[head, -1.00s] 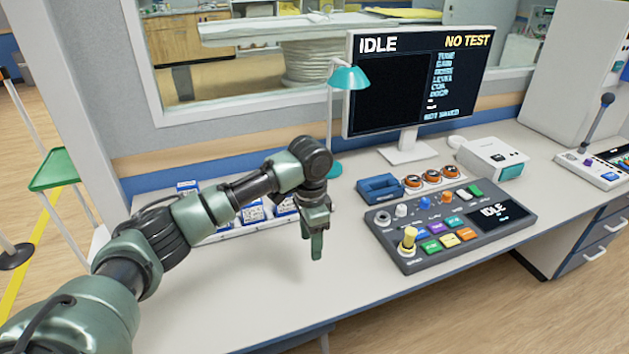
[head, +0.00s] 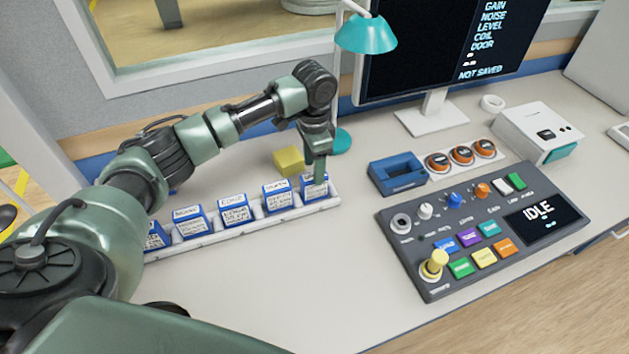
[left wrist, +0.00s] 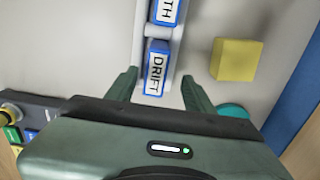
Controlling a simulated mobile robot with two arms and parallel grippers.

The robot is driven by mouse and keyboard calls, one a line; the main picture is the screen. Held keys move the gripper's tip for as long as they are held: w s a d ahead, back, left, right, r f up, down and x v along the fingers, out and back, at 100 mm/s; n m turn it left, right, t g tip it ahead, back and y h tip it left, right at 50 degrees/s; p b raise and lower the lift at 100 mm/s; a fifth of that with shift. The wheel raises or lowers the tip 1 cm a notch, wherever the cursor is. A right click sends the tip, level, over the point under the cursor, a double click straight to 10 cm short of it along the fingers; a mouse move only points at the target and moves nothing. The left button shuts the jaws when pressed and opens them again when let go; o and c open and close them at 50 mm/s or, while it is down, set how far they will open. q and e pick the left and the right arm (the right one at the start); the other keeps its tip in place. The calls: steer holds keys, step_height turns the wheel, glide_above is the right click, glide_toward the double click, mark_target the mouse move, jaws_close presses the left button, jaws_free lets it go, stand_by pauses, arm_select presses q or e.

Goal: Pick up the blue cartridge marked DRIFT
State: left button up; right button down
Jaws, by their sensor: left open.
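The blue cartridge marked DRIFT (left wrist: 155,68) has a white label and stands at the end of a pale rack (head: 240,226). In the head view it is the rightmost cartridge (head: 309,197), partly hidden by my left gripper (head: 318,172). In the left wrist view my left gripper (left wrist: 158,78) is open, with one finger on each side of the DRIFT cartridge. I cannot tell whether the fingers touch it. My right gripper is not in view.
Several other blue cartridges (head: 234,212) stand to the left in the same rack. A yellow block (head: 289,161) lies just behind it. A control panel (head: 480,240), a blue open holder (head: 397,175) and a teal lamp (head: 366,36) are nearby. The counter in front of the rack is clear.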

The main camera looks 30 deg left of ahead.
mark_target(314, 187)
arm_select(q)
steer(key=f, duration=0.3)
steer(key=f+p, duration=0.1)
steer(key=f, duration=0.1)
steer(key=shift+s+d+f, duration=0.15)
steer(key=shift+s+f, duration=0.05)
steer(key=shift+s, duration=0.05)
jaws_close()
steer(key=shift+r, duration=0.15)
